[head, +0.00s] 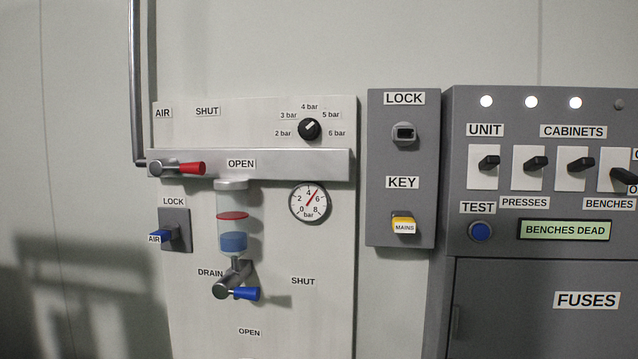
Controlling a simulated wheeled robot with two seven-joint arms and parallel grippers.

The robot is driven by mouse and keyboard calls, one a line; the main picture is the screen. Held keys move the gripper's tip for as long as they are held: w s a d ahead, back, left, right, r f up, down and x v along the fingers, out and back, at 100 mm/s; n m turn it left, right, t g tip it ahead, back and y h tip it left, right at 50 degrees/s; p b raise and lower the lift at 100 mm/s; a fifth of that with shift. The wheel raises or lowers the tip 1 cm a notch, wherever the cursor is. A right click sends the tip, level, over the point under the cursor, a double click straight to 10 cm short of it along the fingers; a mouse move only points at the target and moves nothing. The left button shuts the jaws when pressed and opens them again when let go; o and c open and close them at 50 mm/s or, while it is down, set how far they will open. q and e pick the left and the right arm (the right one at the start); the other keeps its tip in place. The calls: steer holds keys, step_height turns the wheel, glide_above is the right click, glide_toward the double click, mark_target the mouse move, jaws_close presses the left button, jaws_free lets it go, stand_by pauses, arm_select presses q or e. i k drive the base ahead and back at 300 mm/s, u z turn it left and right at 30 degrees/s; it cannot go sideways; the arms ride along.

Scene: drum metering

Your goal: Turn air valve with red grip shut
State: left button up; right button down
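The air valve with the red grip (191,168) sits at the left end of a grey horizontal bar on the pale panel, in the head view. Its lever lies horizontally and the red grip points right, toward the OPEN label (241,163). The SHUT label (207,111) is above the valve, to the right of the AIR label (163,113). Neither of my grippers shows in the head view, so nothing is seen touching the valve.
Below the valve are a blue AIR lock key (160,236), a clear bowl (232,225) and a blue-gripped drain valve (245,293). A pressure gauge (308,202) and black knob (309,129) are to the right. A switch cabinet (500,240) stands farther right.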

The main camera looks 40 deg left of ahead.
mark_target(161, 166)
steer(key=u, duration=1.85)
steer(key=k, duration=0.65)
steer(key=u, duration=0.7)
steer(key=i, duration=0.95)
